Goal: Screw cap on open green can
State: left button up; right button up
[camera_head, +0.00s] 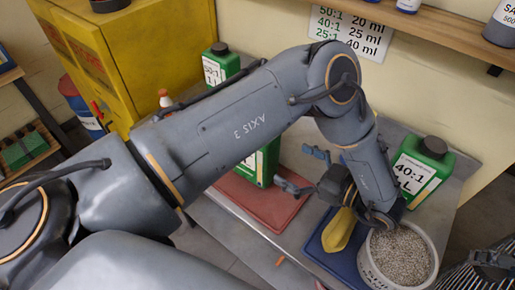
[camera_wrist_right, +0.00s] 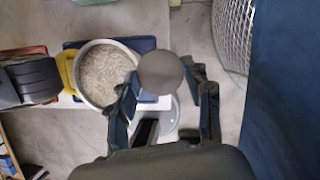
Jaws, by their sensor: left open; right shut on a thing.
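A green can (camera_head: 262,165) stands on the red mat (camera_head: 265,205). My left arm crosses in front and hides its top, so I cannot see its opening. My left gripper (camera_head: 303,171) is open and empty, its fingers just right of that can. My right gripper (camera_wrist_right: 163,78) is shut on a dark round cap (camera_wrist_right: 160,72), held between its fingertips and seen face-on in the right wrist view. A dark part at the right edge of the head view may be this gripper; I cannot tell for sure.
Capped green cans stand at the back (camera_head: 220,62) and right (camera_head: 420,172). A white tub of granules (camera_head: 365,262) and a yellow object (camera_head: 340,230) are by the blue mat (camera_head: 316,245). A wire basket (camera_wrist_right: 232,35) stands right of the tub. A shelf (camera_head: 440,30) overhangs the back.

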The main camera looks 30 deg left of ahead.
aim_at(273, 154)
pick_arm(q)
jog(key=shift+a, duration=0.1)
pick_arm(e)
jog(key=shift+r, duration=0.1)
pick_arm(q)
jog(key=shift+a+r+p, duration=0.15)
jog(key=shift+a+p, duration=0.1)
jog(key=shift+p, duration=0.25)
pick_arm(e)
jog(key=shift+r, duration=0.4)
pick_arm(q)
jog(key=a+p, duration=0.1)
jog(key=p, duration=0.1)
jog(key=a+p, duration=0.2)
jog(key=a+f+p, duration=0.1)
jog(key=a+p, duration=0.1)
jog(key=p, duration=0.1)
jog(key=shift+w+a, duration=0.15)
jog(key=shift+w, duration=0.05)
pick_arm(e)
notch_tip(273, 154, up, 7)
jog(key=shift+f, duration=0.1)
pick_arm(q)
jog(key=shift+w+a+f, duration=0.1)
jog(key=shift+a+f, duration=0.1)
jog(key=shift+a, duration=0.25)
